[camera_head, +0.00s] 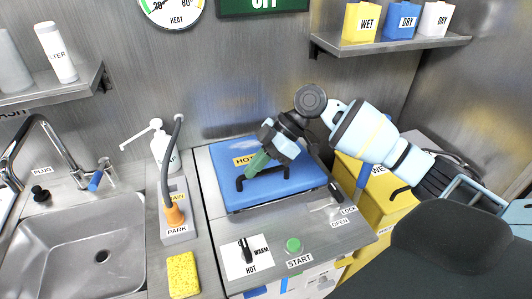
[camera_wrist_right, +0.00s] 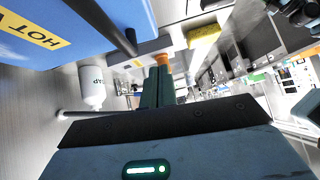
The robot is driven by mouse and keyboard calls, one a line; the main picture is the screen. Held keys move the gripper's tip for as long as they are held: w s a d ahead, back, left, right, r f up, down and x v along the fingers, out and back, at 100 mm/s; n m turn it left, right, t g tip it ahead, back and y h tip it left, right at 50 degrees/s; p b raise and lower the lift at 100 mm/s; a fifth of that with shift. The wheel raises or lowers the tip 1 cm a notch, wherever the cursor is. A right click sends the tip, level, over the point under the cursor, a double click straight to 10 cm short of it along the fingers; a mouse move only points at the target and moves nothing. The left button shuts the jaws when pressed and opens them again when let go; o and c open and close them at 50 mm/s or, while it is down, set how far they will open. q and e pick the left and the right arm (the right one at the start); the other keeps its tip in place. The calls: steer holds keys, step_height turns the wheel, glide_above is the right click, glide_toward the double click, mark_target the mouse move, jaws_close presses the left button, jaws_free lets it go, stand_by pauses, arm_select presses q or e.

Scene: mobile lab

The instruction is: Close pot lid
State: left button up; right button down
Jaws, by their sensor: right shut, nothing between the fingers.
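The pot lid is a blue slab (camera_head: 222,170) with a yellow HOT label and a black bar handle (camera_head: 241,183). It appears to lie down over the grey unit, though I cannot tell whether it is fully seated. My right gripper (camera_head: 257,164) is shut and empty, with its green fingers over the lid beside the handle; contact is unclear. In the right wrist view, the shut fingers (camera_wrist_right: 157,85) show at centre, and the blue lid (camera_wrist_right: 60,15) with its black handle (camera_wrist_right: 118,35) is at upper left. My left gripper is not in view.
A grey panel in front of the lid bears a green START button (camera_head: 293,245), a HOT/WARM knob (camera_head: 246,251) and LOCK/OPEN labels. A hose stand (camera_head: 178,228), a yellow sponge (camera_head: 183,274) and a sink (camera_head: 60,245) are left. Yellow bins (camera_head: 378,200) stand right.

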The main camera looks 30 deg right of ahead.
steer(key=x, duration=0.3)
steer(key=shift+a+f, duration=0.1)
steer(key=shift+a, duration=0.05)
step_height(320, 180, down, 2)
steer(key=shift+s+f, duration=0.15)
steer(key=shift+f, duration=0.85)
